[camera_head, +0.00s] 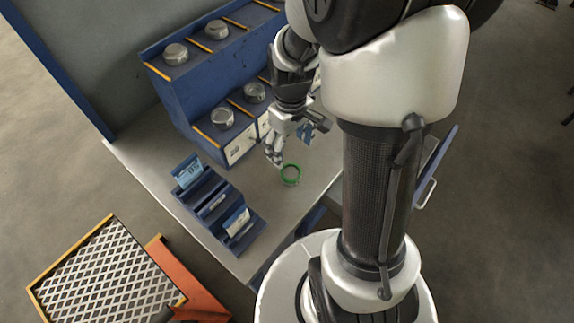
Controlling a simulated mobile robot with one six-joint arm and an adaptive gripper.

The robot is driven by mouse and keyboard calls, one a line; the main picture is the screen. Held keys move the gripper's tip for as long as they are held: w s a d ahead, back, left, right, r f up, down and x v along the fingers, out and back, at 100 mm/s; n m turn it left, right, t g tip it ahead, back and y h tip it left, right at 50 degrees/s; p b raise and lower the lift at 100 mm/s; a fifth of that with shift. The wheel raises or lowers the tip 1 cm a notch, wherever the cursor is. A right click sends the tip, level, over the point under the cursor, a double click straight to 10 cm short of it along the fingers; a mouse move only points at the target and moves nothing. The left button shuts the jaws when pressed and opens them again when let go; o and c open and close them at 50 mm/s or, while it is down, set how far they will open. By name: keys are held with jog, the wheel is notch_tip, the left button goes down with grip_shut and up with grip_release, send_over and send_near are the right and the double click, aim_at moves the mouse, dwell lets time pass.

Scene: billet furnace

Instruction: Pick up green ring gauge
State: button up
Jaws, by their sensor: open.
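The green ring gauge (291,184) lies on the grey bench top (266,203), right of the middle of its clear area. My gripper (275,162) is open and empty, just above and to the left of the ring in the camera_head view. It looks close to the ring but not around it. The exact height of the fingertips over the bench is hard to tell.
A blue stepped rack (185,103) with several metal cylinders stands at the back of the bench. A dark blue card holder (212,199) sits on the left front. A mesh-topped orange-edged platform (105,275) stands on the floor at lower left. A blue drawer (437,165) shows at right.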

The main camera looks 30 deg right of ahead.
jog(key=b, duration=0.2)
send_over(292, 174)
jog(key=f, duration=0.6)
jog(key=shift+w+a, duration=0.25)
jog(key=shift+w, duration=0.1)
jog(key=f, duration=0.1)
jog(key=f+b, duration=0.1)
jog(key=f, duration=0.1)
jog(key=f+b, duration=0.1)
jog(key=f, duration=0.1)
jog(key=shift+s+d, duration=0.2)
jog(key=shift+d, duration=0.05)
jog(key=c, duration=1.3)
jog(key=shift+r, duration=0.1)
